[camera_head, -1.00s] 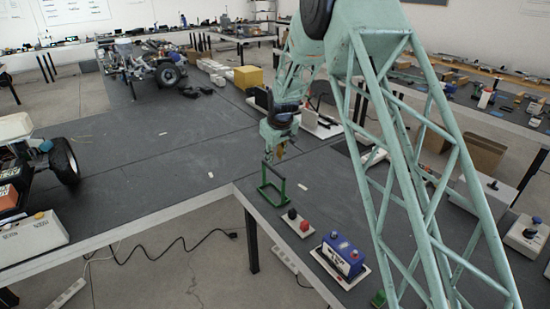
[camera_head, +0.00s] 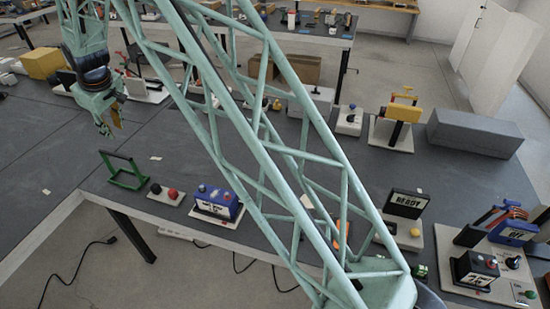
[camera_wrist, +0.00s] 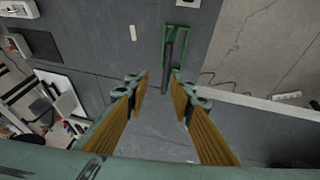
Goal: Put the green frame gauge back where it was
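The green frame gauge (camera_head: 124,183) stands on the dark grey table near its front edge, at the left in the head view. In the wrist view the gauge (camera_wrist: 187,32) shows at the top centre, with a dark bar across it. My gripper (camera_head: 106,130) is above the table, up and to the left of the gauge in the head view, apart from it. In the wrist view my gripper (camera_wrist: 160,80) has its two fingers spread, with nothing held between them. The gauge lies beyond the fingertips.
To the right of the gauge are a plate with black and red knobs (camera_head: 166,195) and a blue box (camera_head: 217,202) on a plate. Bare tabletop (camera_head: 50,145) lies left of the gauge.

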